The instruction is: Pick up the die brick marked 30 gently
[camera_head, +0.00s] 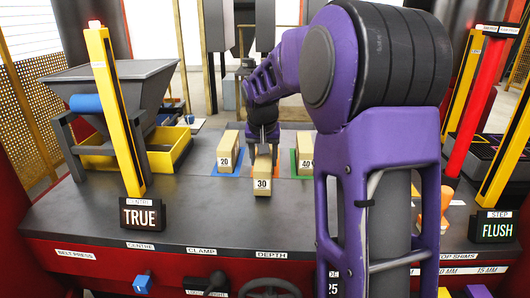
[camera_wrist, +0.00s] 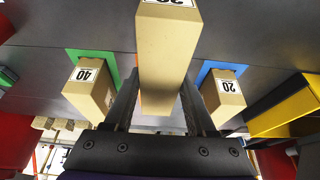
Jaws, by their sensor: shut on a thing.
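The tan die brick marked 30 (camera_head: 262,183) is upright below my gripper (camera_head: 263,140) in the head view, nearer to me than its two neighbours. In the wrist view the brick (camera_wrist: 168,55) stands between the two dark fingers (camera_wrist: 157,92), its label cut off at the top edge. My gripper is shut on it. I cannot tell from these frames whether its underside is clear of the bench. Brick 20 (camera_head: 228,152) stands on a blue mat to its left, and brick 40 (camera_head: 304,158) on a green mat to its right, partly hidden by my arm.
A grey hopper (camera_head: 110,82) with a yellow tray (camera_head: 168,148) stands at the left. A yellow post (camera_head: 118,115) rises behind the TRUE display (camera_head: 142,214). The FLUSH display (camera_head: 497,229) is at the right. The dark bench top (camera_head: 190,215) is clear left of brick 30.

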